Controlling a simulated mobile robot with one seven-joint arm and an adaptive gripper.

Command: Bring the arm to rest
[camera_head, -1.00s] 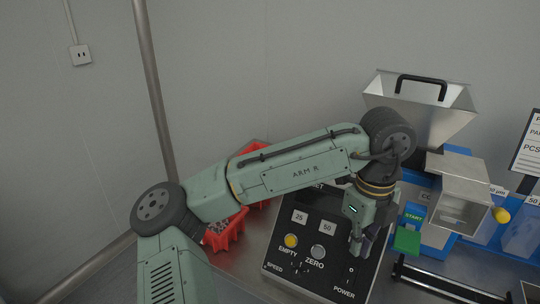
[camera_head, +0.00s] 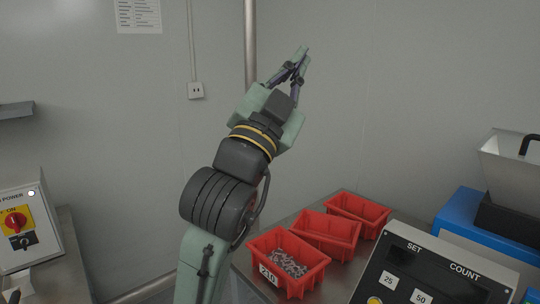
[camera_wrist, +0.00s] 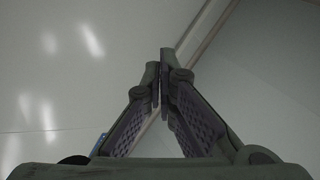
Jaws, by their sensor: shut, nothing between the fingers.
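My gripper (camera_head: 302,56) is raised high in the middle of the head view, pointing up and to the right in front of the grey wall. Its fingers are together and hold nothing. In the wrist view my gripper (camera_wrist: 159,72) also shows its two padded fingers meeting at the tips, with only bare wall and ceiling surfaces beyond. My arm rises from the bottom of the head view, left of the red bins, and touches nothing that I can see.
Three red bins (camera_head: 327,243) stand on the bench; the front one (camera_head: 304,281) holds small metal parts. The counter panel (camera_head: 425,281) and a metal hopper (camera_head: 511,170) are at the right. A switch box (camera_head: 43,225) is at the left. Space around the gripper is free.

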